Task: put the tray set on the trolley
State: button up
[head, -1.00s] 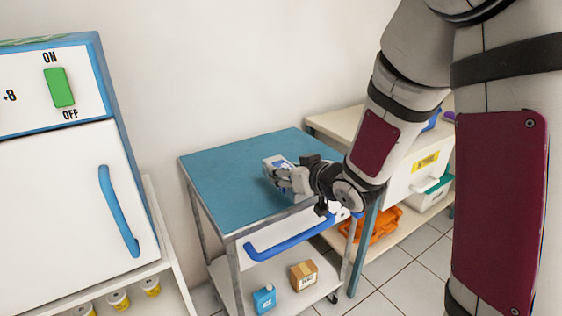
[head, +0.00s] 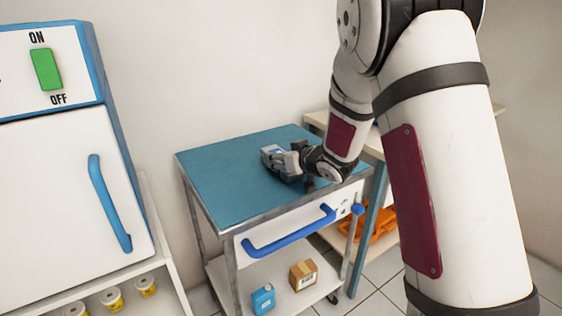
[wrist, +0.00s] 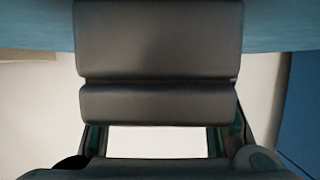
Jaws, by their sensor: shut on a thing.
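The trolley (head: 215,175) has a blue top, a metal frame and a white drawer with a blue handle. My gripper (head: 284,165) is over the right part of its top, shut on a small white and blue pack, which I take to be the tray set (head: 270,151). Most of the pack is hidden behind the fingers. I cannot tell whether it touches the top. In the wrist view, dark grey gripper parts fill the middle, and a plain white surface (wrist: 155,140) shows between them.
A white cabinet (head: 60,190) with an on/off switch stands at left, above a shelf with several small tubs (head: 112,299). A blue bottle (head: 262,299) and a carton (head: 303,275) sit on the trolley's lower shelf. A table (head: 375,142) stands to the right. The trolley top's left part is clear.

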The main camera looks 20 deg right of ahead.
jog(key=shift+r, duration=0.1)
jog(key=o, duration=1.4)
jog(key=shift+f, duration=0.2)
